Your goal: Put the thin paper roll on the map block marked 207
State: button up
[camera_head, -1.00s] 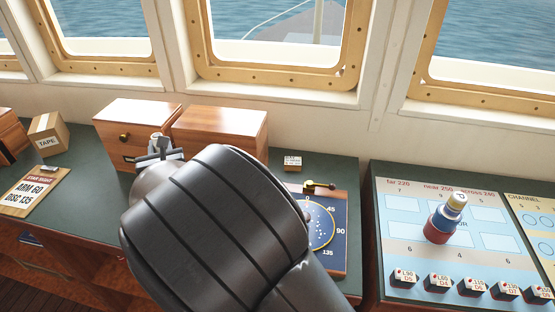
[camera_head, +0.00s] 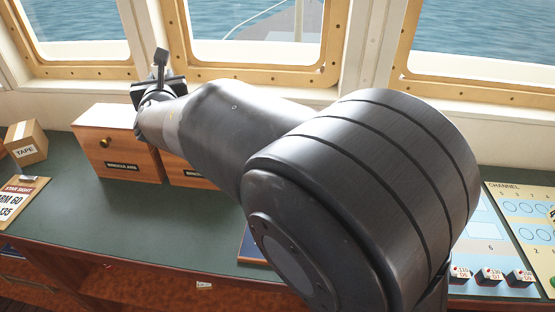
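My gripper (camera_head: 160,70) is raised at the upper left, in front of the window frame and above the wooden boxes. One dark finger points up, but I cannot tell whether the gripper is open or shut, or whether it holds anything. I cannot make out a thin paper roll. No block marked 207 can be read. My arm hides the middle of the counter and much of the chart panel (camera_head: 486,222) at the right. Small marked blocks (camera_head: 490,277) stand along that panel's front edge; their markings are hard to read.
Two wooden boxes (camera_head: 113,140) stand on the green counter (camera_head: 60,220) against the wall. A tape carton (camera_head: 27,143) and a clipboard (camera_head: 20,200) are at the left. A small white thing (camera_head: 204,286) shows below the counter edge.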

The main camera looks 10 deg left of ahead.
jog(key=w+d+m+t+h, duration=0.15)
jog(key=w+d, duration=0.25)
jog(key=d, duration=0.4)
jog(key=w+d+m+h, duration=0.1)
jog(key=w+d+h, duration=0.2)
jog(key=w+d, duration=0.35)
jog(key=w+d+m+h, duration=0.2)
jog(key=w+d, duration=0.1)
jog(key=d, duration=0.7)
jog(key=shift+d+f, duration=0.15)
jog(key=shift+f, duration=6.35)
jog(key=shift+d+f, duration=0.15)
jog(key=shift+f, duration=6.35)
jog(key=shift+f, duration=0.15)
jog(key=o, duration=1)
